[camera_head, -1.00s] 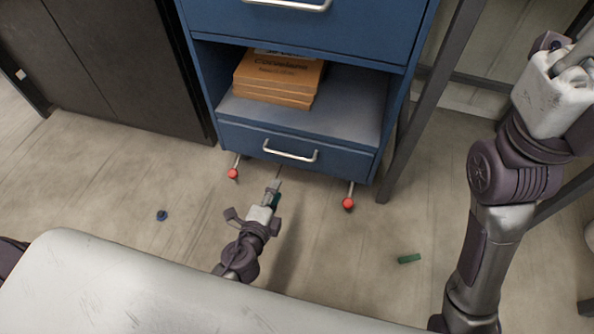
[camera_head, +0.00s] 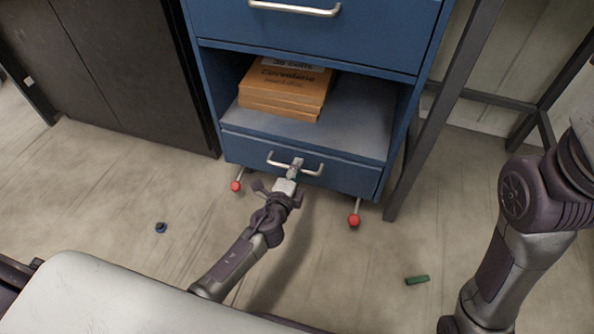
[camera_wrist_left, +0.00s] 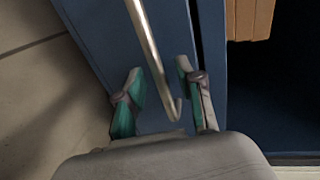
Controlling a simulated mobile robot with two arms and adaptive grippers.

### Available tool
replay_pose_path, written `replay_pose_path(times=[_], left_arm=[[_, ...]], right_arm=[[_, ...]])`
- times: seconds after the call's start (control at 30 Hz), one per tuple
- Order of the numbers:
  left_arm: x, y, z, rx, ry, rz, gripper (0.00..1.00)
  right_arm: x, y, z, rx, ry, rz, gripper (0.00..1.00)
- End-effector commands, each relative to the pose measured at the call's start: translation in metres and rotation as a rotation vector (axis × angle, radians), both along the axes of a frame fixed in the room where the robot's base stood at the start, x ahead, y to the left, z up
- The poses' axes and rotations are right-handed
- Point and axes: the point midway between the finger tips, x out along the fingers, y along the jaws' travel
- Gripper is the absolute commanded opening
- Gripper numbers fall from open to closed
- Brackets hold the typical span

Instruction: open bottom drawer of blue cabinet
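The blue cabinet (camera_head: 402,110) stands in the upper middle of the head view. Its bottom drawer (camera_head: 340,180) appears shut and carries a silver bar handle (camera_head: 313,172). My left gripper (camera_head: 295,166) is at the middle of this handle. In the left wrist view, the gripper (camera_wrist_left: 158,95) is open, with its teal-padded fingers on either side of the handle (camera_wrist_left: 150,48). I cannot tell whether either finger touches the bar. My right arm is at the right of the head view, and its gripper is out of frame.
Orange boxes (camera_head: 285,88) are stacked on the open shelf above the drawer. A dark cabinet (camera_head: 120,75) stands to the left and a grey table leg (camera_head: 440,115) to the right. A green piece (camera_head: 417,280) and a small blue piece (camera_head: 161,228) lie on the floor.

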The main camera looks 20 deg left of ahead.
Motion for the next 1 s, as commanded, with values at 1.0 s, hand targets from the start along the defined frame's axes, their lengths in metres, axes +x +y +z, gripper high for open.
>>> replay_pose_path(times=[1.0], left_arm=[[0.0067,-0.0003,-0.0017,0.0,0.001,0.0,0.0]], right_arm=[[-0.0018,-0.0005,0.0015,0.004,-0.005,0.002,0.0]])
